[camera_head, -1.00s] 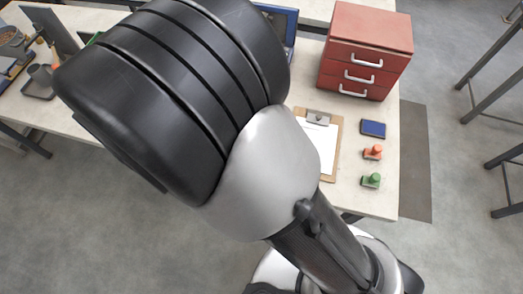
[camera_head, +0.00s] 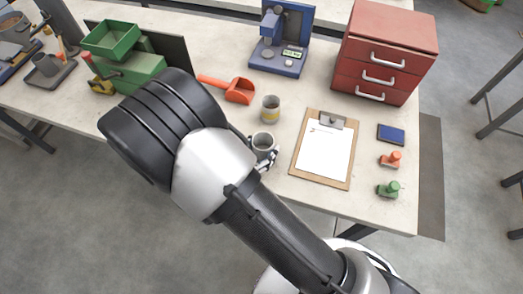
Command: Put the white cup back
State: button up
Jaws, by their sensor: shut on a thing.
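The white cup (camera_head: 263,141) looks pale grey, with its open top facing up, beside my forearm near the front of the table. My gripper (camera_head: 266,156) is shut on it. My arm hides much of the gripper and the cup's lower part, so I cannot tell whether the cup touches the table. A second grey cup with a yellow band (camera_head: 270,108) stands just behind it.
A clipboard (camera_head: 297,160) lies to the right, with orange (camera_head: 391,159) and green (camera_head: 388,189) stamps and a blue pad (camera_head: 391,134) beyond. A dark tray (camera_head: 62,78) is far left.

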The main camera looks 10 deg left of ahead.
jog(key=shift+f, duration=0.25)
jog(key=o, duration=0.6)
jog(key=shift+f, duration=0.1)
jog(key=o, duration=0.5)
jog(key=shift+r, duration=0.25)
jog(key=p+v, duration=0.4)
jog(key=v, duration=0.8)
jog(key=shift+f, duration=0.1)
